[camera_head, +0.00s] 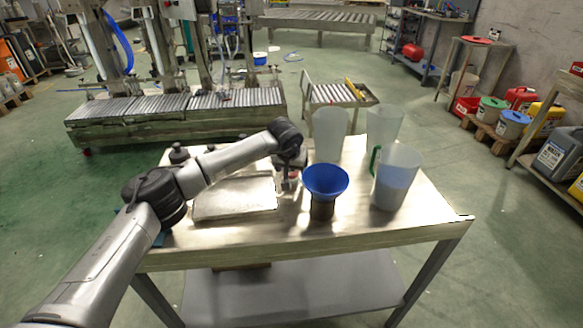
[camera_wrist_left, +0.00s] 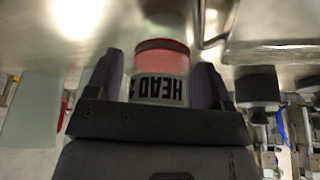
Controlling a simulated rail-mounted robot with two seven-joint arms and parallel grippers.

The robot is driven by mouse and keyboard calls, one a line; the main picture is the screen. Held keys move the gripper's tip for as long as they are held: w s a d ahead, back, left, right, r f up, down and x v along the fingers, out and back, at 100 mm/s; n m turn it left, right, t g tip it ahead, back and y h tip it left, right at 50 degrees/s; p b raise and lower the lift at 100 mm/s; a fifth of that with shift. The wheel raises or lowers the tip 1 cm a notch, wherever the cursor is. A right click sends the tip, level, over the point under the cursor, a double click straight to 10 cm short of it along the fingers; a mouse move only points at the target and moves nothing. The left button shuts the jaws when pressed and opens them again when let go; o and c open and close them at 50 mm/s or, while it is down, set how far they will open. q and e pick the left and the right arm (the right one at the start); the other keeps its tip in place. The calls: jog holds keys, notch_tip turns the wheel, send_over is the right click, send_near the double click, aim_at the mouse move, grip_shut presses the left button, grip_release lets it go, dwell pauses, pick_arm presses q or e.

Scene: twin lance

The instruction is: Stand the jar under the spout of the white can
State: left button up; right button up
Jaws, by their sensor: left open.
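My left gripper (camera_head: 291,168) is low over the middle of the table. In the left wrist view its two dark fingers (camera_wrist_left: 157,82) stand open on either side of a small clear jar (camera_wrist_left: 160,62). The jar has red contents and a label reading "HEAD 2", which appears upside down in that view. Whether the fingers touch it cannot be told. In the head view the jar (camera_head: 293,180) is mostly hidden by the gripper. Pale translucent jugs stand to its right, one with a green handle (camera_head: 397,180). I cannot make out a spout or tell which is the white can. My right gripper is out of view.
A blue funnel (camera_head: 326,180) sits in a dark container just right of the gripper. A shallow metal tray (camera_head: 235,208) lies to the left, with dark-capped bottles (camera_head: 179,154) behind it. The table's front right corner (camera_head: 440,214) is clear.

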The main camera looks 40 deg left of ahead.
pick_arm(q)
jog(key=shift+r, duration=0.3)
jog(key=p+v, duration=0.4)
jog(key=v, duration=0.6)
jog(key=shift+r, duration=0.25)
jog(key=shift+o, duration=0.4)
jog(key=shift+s+d+r+p, duration=0.2)
jog(key=shift+s+r+p, duration=0.15)
jog(key=shift+r, duration=0.2)
